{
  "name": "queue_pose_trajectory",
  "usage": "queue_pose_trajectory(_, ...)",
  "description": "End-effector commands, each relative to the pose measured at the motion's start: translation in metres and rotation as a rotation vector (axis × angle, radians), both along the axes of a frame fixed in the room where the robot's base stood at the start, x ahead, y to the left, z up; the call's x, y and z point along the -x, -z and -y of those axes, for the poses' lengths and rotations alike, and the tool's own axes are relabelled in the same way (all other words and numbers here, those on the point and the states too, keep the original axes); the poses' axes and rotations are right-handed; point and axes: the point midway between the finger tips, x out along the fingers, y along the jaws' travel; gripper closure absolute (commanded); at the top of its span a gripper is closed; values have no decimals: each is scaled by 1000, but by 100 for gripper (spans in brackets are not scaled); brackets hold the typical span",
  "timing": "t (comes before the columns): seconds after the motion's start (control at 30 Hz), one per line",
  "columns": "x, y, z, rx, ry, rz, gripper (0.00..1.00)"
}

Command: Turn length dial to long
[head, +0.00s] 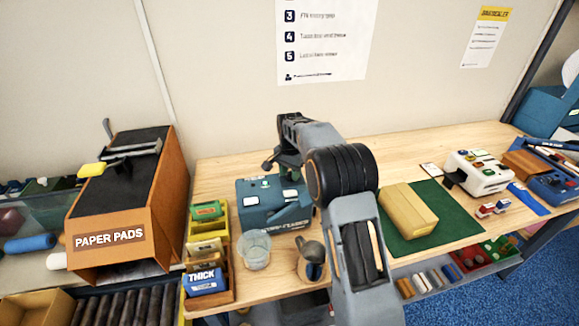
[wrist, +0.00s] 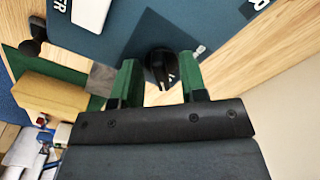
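The black dial (wrist: 160,66) sits on a face of the blue machine (wrist: 105,38), with a small white mark on the machine next to it. My gripper (wrist: 160,76) has its two green fingers apart, one on each side of the dial. Gaps show between the fingers and the dial, so it looks open and not clamped. In the head view the blue machine (head: 260,217) stands on the wooden bench, and my arm reaches over behind it. The dial and the fingertips are hidden there. I cannot read the dial's setting.
A tan carton (head: 408,210) lies on a green mat (head: 452,212) right of the machine. A clear cup (head: 254,250) and a metal jug (head: 311,262) stand in front. A rack of small boxes (head: 207,250) and the paper pads box (head: 110,240) are left.

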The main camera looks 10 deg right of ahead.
Motion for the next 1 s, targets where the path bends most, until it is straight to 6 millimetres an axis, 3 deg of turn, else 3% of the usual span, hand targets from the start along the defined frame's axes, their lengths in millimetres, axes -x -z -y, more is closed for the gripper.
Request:
queue_pose_trajectory(0.17,-1,-19,0,0,0,4,61)
queue_pose_trajectory(0.5,-1,-89,0,-1,0,6,61)
queue_pose_trajectory(0.7,-1,-120,0,0,0,4,61)
queue_pose_trajectory(1.0,0,-137,0,0,0,3,61)
